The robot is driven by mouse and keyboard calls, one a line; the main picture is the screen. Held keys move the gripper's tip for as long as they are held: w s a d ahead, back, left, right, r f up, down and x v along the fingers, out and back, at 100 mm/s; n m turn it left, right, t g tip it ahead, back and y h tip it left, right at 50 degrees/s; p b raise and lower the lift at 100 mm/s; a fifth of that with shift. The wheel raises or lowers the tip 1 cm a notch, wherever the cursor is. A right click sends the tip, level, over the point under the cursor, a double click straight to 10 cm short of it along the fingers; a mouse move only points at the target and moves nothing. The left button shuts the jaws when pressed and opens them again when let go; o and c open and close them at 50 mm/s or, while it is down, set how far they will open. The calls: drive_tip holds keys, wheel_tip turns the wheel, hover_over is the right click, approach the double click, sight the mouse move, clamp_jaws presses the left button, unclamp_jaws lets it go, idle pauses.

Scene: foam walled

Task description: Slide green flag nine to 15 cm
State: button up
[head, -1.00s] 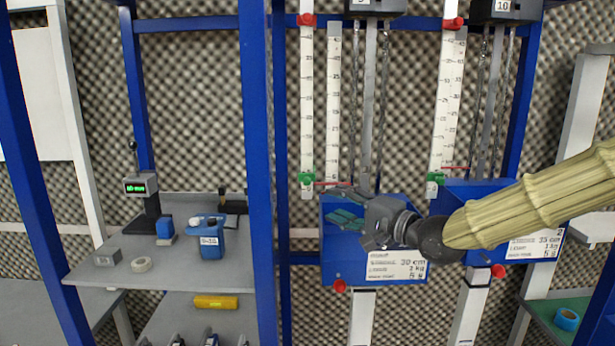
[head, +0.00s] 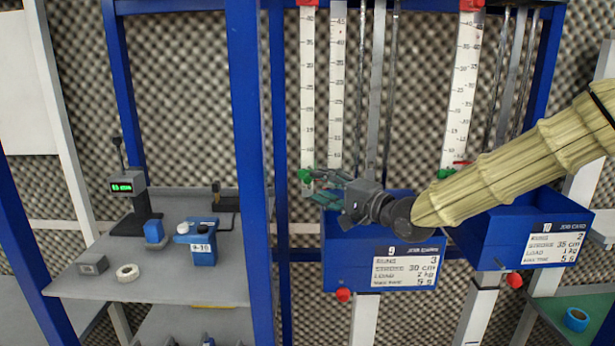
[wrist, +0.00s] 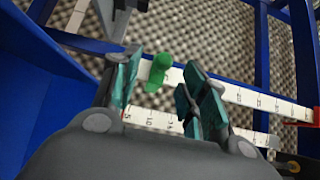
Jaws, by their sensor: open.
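Green flag nine (head: 306,176) sits low on the left white scale (head: 307,100) of station 9, just below the 10 mark in the head view. My gripper (head: 322,188) is open, with its teal fingers right beside the flag, above the front blue bin marked 9 (head: 350,262). In the wrist view the green flag (wrist: 158,70) shows between the two spread fingers, against the scale. I cannot tell whether a finger touches it. The fingers partly cover the lower end of the scales.
A second scale (head: 337,90) and metal rods stand close right of the first. Station 10 has its own green flag (head: 447,173) and blue bin (head: 520,230). A blue post (head: 243,150) stands left, before a grey bench (head: 190,285) with small items.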

sight(308, 184)
drive_tip(key=shift+p+x, duration=0.9)
drive_tip(key=shift+x, duration=1.65)
drive_tip(key=shift+s+a+r, duration=0.1)
drive_tip(key=shift+a+r, duration=0.05)
drive_tip(key=shift+a, duration=0.05)
drive_tip(key=shift+c, duration=0.2)
clamp_jaws()
